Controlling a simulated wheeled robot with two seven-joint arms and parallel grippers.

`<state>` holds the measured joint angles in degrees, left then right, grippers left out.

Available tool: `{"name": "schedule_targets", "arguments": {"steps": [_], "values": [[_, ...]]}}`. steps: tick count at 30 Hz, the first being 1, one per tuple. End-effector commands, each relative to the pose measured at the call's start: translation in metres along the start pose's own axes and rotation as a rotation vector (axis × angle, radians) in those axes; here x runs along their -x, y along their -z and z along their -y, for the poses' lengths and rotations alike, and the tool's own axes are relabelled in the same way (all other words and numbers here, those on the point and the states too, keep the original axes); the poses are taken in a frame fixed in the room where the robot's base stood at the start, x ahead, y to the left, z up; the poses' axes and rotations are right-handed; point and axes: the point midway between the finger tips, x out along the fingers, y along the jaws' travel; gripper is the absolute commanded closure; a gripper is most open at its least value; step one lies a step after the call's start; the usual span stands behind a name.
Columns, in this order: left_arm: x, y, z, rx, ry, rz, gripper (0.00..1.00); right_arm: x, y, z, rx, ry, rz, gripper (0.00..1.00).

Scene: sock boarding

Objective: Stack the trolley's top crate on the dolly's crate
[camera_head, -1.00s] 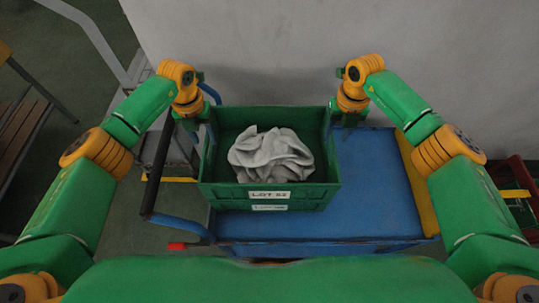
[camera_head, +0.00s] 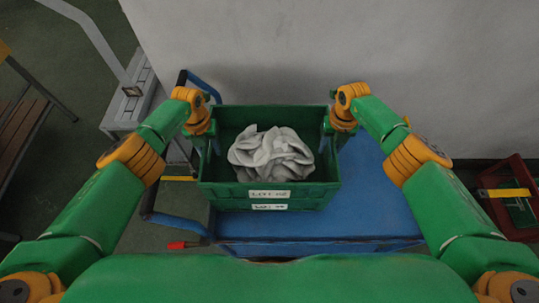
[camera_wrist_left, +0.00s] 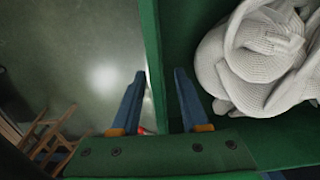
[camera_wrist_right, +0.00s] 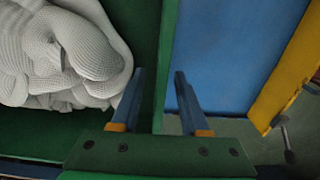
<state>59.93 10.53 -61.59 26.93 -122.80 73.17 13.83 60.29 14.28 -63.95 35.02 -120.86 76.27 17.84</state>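The trolley's top crate (camera_head: 268,199) is green, has a white label on its near wall and holds a heap of grey-white socks (camera_head: 270,155). A second label (camera_head: 270,207) shows just below, on what looks like another green crate under it. My left gripper (camera_head: 208,143) is at the crate's left wall; in the left wrist view its open fingers (camera_wrist_left: 158,72) straddle that wall. My right gripper (camera_head: 332,138) is at the right wall; in the right wrist view its open fingers (camera_wrist_right: 160,72) straddle it. I cannot identify the dolly or its crate.
The crates stand on the left part of the blue trolley deck (camera_head: 380,205); its right part is bare. A trolley handle (camera_head: 175,222) runs along the left. A red crate (camera_head: 515,165) is at far right. A grey wall rises close behind.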

Motion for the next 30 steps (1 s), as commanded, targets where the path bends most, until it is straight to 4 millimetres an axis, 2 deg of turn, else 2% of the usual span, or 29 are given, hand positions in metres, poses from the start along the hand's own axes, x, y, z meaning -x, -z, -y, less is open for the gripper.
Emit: {"name": "schedule_targets", "arguments": {"steps": [1,4,5,30], "values": [[0.0000,0.0000,-0.0001,0.000,0.000,0.000,0.70,0.0001,-0.0001,0.0001,0.000,0.000,0.000,0.70],[0.0001,0.0000,-0.0001,0.000,0.000,0.000,0.97,0.0002,-0.0001,0.0001,0.000,0.000,0.000,0.97],[0.0001,0.0000,-0.0001,0.000,0.000,0.000,1.00,0.0002,-0.0001,0.0001,0.000,0.000,0.000,1.00],[0.0005,-0.0001,-0.0005,0.001,-0.001,0.000,1.00,0.0006,-0.0003,0.0003,-0.001,0.000,0.001,1.00]]}}
